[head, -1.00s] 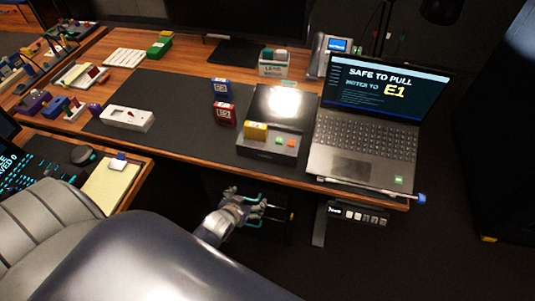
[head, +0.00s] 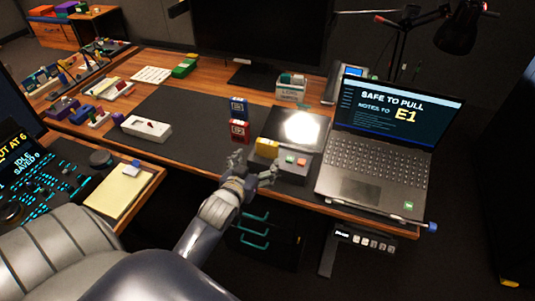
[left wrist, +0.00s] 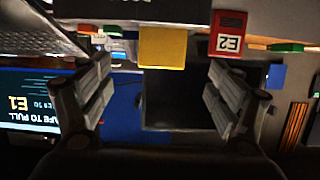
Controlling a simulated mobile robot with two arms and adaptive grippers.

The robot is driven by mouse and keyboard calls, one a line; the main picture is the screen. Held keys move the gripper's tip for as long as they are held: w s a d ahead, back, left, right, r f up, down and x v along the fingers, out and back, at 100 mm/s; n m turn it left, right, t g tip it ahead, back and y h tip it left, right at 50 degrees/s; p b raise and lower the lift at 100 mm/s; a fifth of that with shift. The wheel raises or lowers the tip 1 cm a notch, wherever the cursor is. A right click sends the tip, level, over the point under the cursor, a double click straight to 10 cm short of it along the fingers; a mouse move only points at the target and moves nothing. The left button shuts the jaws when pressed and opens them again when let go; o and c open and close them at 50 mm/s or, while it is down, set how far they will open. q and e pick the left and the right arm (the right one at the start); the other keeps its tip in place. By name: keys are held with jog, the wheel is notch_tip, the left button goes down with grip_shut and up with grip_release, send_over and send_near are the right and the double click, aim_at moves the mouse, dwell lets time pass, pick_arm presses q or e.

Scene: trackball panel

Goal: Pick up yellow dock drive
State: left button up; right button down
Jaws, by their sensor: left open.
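The yellow dock drive (head: 267,147) stands in the left end of a dark grey dock (head: 290,172) near the desk's front edge. In the left wrist view the yellow drive (left wrist: 175,47) lies ahead, between the two fingers in the picture. My left gripper (head: 254,167) is open and empty, on the near side of the dock and just short of the drive. Its spread fingers show in the left wrist view (left wrist: 160,97). My right gripper is not in view.
A red drive (head: 239,131), labelled E2 in the left wrist view (left wrist: 228,33), and a blue drive (head: 239,106) stand left of the dock. A laptop (head: 370,165) is at right. Green and red buttons (head: 295,160) sit on the dock. The mat's middle (head: 200,115) is clear.

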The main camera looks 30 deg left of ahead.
aim_at(266, 149)
pick_arm(q)
jog(key=p+x, duration=0.1)
jog(key=x, duration=0.9)
jog(key=shift+w+a, duration=0.25)
jog(key=shift+w, duration=0.05)
jog(key=c, duration=1.3)
